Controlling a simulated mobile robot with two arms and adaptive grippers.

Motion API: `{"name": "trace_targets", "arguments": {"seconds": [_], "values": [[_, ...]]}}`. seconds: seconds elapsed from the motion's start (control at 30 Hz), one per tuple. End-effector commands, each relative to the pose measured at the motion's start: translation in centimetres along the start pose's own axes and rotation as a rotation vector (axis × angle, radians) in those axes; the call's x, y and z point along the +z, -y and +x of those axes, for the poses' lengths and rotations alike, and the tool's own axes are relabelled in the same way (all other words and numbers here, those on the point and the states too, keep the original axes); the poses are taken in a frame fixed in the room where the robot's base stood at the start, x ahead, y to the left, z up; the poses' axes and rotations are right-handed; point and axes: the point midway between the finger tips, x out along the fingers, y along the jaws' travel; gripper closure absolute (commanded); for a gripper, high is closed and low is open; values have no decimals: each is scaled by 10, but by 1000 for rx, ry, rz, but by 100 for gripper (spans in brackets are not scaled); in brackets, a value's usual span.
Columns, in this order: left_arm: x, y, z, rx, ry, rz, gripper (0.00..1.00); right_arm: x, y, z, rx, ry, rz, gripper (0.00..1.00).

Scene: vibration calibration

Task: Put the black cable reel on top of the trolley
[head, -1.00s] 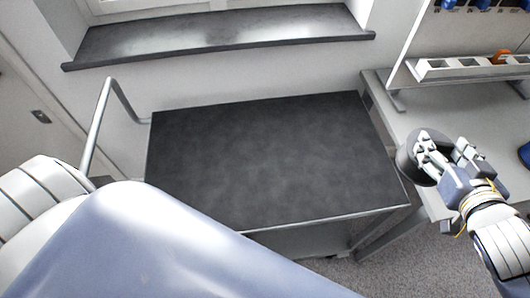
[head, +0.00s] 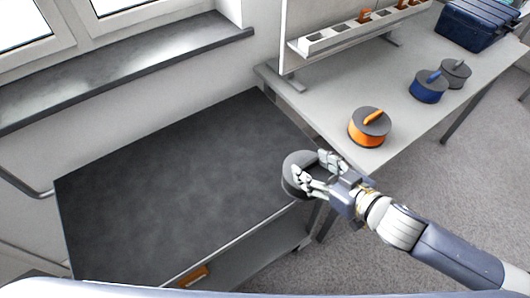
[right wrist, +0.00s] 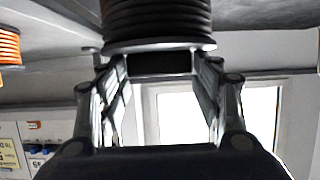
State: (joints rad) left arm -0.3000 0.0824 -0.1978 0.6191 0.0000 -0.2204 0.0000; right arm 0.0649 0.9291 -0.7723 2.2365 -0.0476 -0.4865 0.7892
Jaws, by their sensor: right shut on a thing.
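The black cable reel (head: 295,174) is held in my right gripper (head: 318,178), which is shut on it from the right side. In the head view the reel overlaps the right edge of the trolley's dark top (head: 170,190). It appears to be in the air; its exact height above the top is hard to tell. In the right wrist view the reel's ribbed black side (right wrist: 158,20) shows at the top, beyond the gripper fingers (right wrist: 160,75). The trolley top is bare. My left gripper is out of view.
The grey workbench (head: 340,100) stands right of the trolley. It carries an orange reel (head: 369,127), a blue reel (head: 428,86), a grey reel (head: 455,73) and a blue case (head: 478,24). A small orange item (head: 193,276) lies on the trolley's lower shelf.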

Motion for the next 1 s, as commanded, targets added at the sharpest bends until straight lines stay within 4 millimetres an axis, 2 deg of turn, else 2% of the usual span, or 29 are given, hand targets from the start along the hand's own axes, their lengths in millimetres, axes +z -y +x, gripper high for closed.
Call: {"name": "trace_targets", "arguments": {"seconds": [0.03,0.1,0.5,0.73,1.0], "values": [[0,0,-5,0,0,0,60,-10,3,10,-1,-11,1,100],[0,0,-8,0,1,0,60,-14,9,23,-2,-11,-2,100],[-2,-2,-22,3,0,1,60,-35,36,100,-1,-7,-2,100],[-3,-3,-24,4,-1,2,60,-36,41,118,1,-4,-2,100],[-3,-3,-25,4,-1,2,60,-7,41,129,0,-4,-1,100]]}}
